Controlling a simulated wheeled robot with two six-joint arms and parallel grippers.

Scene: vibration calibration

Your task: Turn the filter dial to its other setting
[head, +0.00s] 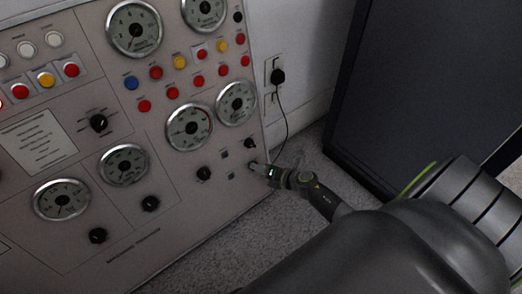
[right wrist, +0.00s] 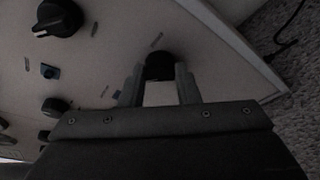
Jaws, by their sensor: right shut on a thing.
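My right gripper (head: 258,168) reaches in from the right to the lower right edge of the grey control panel (head: 180,225). In the right wrist view its two fingers (right wrist: 159,84) stand on either side of a small black round dial (right wrist: 160,66) and are shut on it. The dial's label is not readable, so I cannot tell by name whether it is the filter dial. Its pointer is not visible, so its setting cannot be told. In the head view the gripper mostly hides this dial. My left gripper is not in view.
Other black knobs (head: 204,174) sit left of the gripper, and one (head: 250,143) sits just above it. Round gauges (head: 189,127) and coloured buttons (head: 131,83) fill the panel above. A plug with a cable (head: 278,76) hangs on the wall. A dark cabinet (head: 425,80) stands at right.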

